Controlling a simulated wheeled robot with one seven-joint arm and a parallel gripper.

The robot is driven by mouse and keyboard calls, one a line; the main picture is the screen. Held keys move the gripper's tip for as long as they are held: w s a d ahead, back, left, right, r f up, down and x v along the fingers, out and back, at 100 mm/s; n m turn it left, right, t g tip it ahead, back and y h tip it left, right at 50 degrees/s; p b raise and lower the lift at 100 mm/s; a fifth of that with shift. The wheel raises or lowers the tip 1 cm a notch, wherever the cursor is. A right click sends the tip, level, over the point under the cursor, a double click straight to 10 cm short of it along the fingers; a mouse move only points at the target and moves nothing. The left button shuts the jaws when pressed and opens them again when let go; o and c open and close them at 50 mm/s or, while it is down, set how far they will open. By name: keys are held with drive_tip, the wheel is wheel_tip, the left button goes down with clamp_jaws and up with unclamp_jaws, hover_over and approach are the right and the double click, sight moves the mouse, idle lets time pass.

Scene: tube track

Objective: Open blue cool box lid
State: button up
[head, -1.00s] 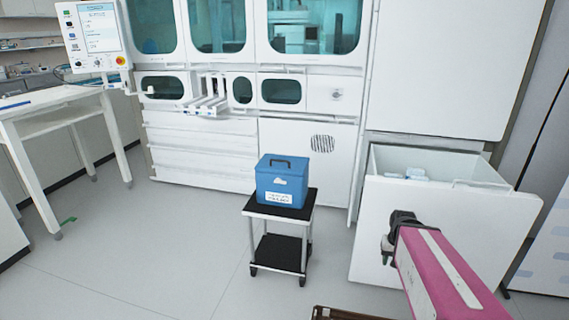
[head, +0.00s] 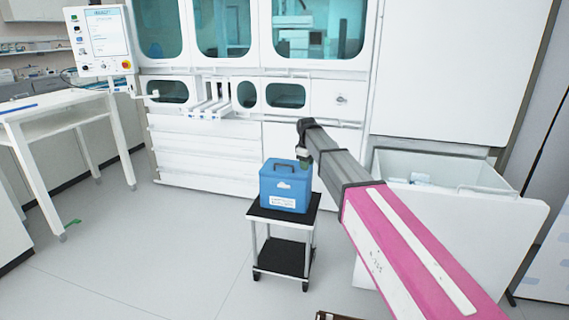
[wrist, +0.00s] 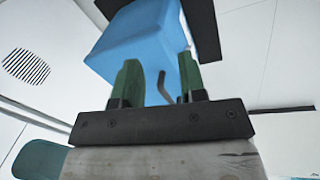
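The blue cool box (head: 285,188) stands upright on a small black-topped cart, with its lid closed and a dark handle (head: 285,162) on top. My gripper (head: 304,162) is at the upper right of the box in the head view, pointing down. In the wrist view, its two green fingers (wrist: 159,84) are spread apart with a gap between them. The blue box (wrist: 140,42) shows beyond the fingers, and the dark handle (wrist: 166,88) shows in the gap between them. I cannot tell whether the fingers touch the box.
The cart (head: 283,256) stands on open grey floor. A large white machine with windows (head: 205,150) is behind it. An open white drawer bin (head: 450,215) is at the right. A white table (head: 60,110) and a screen panel (head: 98,40) are at the left.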

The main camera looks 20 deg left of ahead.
sight(284, 165)
drive_tip(key=w+a+r+n, duration=0.2)
drive_tip(key=a+r+n, duration=0.1)
drive_tip(key=a+r, duration=0.65)
drive_tip(key=f, duration=0.4)
drive_tip(key=w+a+f, duration=0.1)
drive_tip(key=f, duration=0.3)
drive_tip(key=w+f, duration=0.1)
drive_tip(key=f, duration=0.3)
drive_tip(key=shift+a+f, duration=0.1)
drive_tip(key=shift+a, duration=0.25)
clamp_jaws()
